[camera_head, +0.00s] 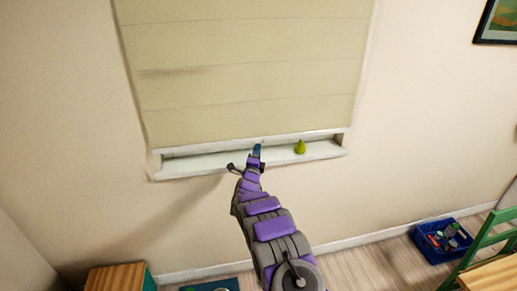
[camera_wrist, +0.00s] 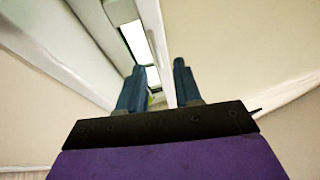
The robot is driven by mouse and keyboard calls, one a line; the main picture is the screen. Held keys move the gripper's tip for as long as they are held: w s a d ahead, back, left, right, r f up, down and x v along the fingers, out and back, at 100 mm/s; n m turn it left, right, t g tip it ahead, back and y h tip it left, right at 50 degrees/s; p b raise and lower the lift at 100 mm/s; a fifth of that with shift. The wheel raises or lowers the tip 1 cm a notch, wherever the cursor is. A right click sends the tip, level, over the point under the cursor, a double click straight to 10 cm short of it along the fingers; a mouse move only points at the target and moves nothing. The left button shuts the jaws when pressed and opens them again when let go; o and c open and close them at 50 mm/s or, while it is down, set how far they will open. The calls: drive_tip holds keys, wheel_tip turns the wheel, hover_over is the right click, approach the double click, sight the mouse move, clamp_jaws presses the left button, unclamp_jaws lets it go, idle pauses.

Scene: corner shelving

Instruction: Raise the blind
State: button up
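The beige blind (camera_head: 245,70) hangs low over the window, with a narrow gap between its pale bottom rail (camera_head: 205,148) and the sill. My gripper (camera_head: 257,150) is at the blind's lower edge, just above the sill, in the head view. In the wrist view its two blue-grey fingers (camera_wrist: 159,68) are apart. A pale strip runs between and beyond them, with bright window gaps beside it. I cannot tell whether a finger touches the rail.
A green pear (camera_head: 300,147) stands on the white sill (camera_head: 200,166), right of my gripper. A blue crate (camera_head: 428,252) with several items, a green chair (camera_head: 490,240) and a wooden-topped piece (camera_head: 115,277) are below.

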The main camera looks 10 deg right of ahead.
drive_tip(key=shift+x, duration=1.75)
drive_tip(key=shift+c, duration=0.4)
clamp_jaws()
